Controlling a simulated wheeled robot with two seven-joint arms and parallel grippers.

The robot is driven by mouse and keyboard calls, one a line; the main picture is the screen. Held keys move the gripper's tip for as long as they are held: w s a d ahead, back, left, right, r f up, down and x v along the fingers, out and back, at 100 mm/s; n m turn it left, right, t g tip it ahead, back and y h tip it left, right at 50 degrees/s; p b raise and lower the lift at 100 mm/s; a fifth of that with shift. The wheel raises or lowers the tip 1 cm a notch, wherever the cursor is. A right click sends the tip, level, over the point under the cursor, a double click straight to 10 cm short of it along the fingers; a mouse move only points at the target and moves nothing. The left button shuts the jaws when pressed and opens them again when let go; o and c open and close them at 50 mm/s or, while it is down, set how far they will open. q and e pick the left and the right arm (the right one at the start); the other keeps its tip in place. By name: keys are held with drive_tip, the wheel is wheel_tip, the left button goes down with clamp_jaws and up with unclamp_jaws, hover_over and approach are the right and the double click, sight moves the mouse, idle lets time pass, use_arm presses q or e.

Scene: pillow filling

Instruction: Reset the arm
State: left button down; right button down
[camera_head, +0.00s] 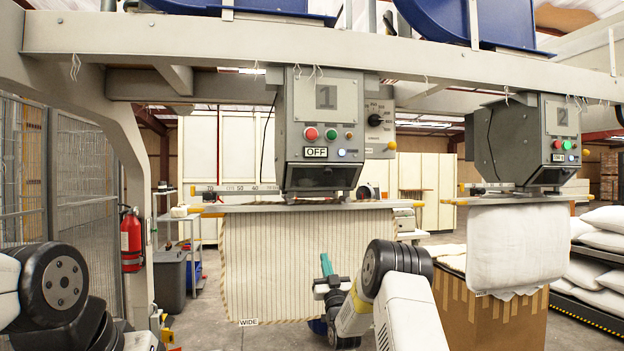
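My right arm comes in from the bottom right, in front of the striped pillow cover (265,262) that hangs under station 1. My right gripper (328,284) is at its end, dark with a teal part pointing up. Whether its fingers are open or shut cannot be made out, and I see nothing clearly held in it. My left arm shows only as a white and black joint at the lower left edge. Its gripper does not show clearly.
Filling machine 1 (322,125) reads OFF. Filling machine 2 (535,140) has a white pillow (518,245) under it, above a cardboard box (490,318). White pillows (598,270) are stacked at right. A fire extinguisher (131,240) and grey bin (169,280) stand at left.

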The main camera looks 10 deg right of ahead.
drive_tip(key=c, duration=1)
unclamp_jaws()
drive_tip(key=v, duration=1)
